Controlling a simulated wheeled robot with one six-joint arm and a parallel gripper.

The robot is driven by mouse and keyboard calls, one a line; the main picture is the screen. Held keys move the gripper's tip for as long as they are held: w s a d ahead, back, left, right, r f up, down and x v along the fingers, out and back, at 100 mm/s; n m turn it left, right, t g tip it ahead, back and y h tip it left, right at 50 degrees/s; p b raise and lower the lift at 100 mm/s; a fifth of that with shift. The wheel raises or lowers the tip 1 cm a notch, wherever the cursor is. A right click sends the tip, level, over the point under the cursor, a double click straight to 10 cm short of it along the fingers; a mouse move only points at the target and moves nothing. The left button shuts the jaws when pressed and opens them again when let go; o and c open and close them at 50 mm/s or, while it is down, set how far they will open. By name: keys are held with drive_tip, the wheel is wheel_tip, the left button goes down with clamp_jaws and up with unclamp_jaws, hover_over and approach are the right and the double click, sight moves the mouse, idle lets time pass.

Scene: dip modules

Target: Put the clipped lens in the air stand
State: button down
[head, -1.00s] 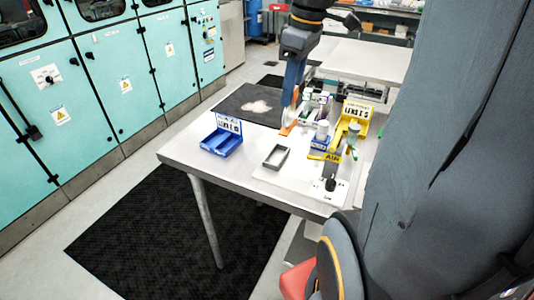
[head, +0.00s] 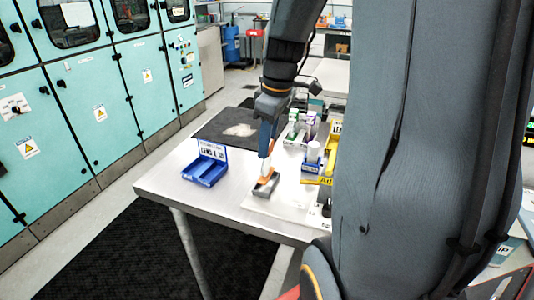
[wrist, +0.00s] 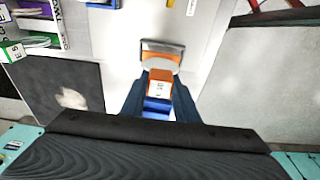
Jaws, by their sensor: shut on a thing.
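My gripper (head: 265,165) is shut on the orange clip (wrist: 159,83), and points down at the grey open tray (head: 273,186). The wrist view shows a pale oval lens (wrist: 161,60) at the clip's far end, over or in the tray (wrist: 180,51). I cannot tell whether the lens touches it. The air stand shows only as a yellow sign (head: 326,181) with dark letters, right of the tray, its rest hidden behind my arm.
A blue bin (head: 205,171) with a white label stands at the left of the table. A dark mat (head: 226,126) lies behind. Bare table (head: 165,185) shows at the left front.

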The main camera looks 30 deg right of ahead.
drive_tip(key=shift+f, duration=1.65)
drive_tip(key=c, duration=1.4)
unclamp_jaws()
drive_tip(key=shift+f, duration=0.1)
drive_tip(key=r, duration=0.4)
drive_tip(key=s+r+b, duration=0.1)
drive_tip(key=r, duration=0.3)
drive_tip(key=d+r+b, duration=0.1)
drive_tip(key=r, duration=0.3)
drive_tip(key=shift+s+r, duration=0.1)
drive_tip(key=shift+s, duration=0.1)
drive_tip(key=shift+d, duration=0.1)
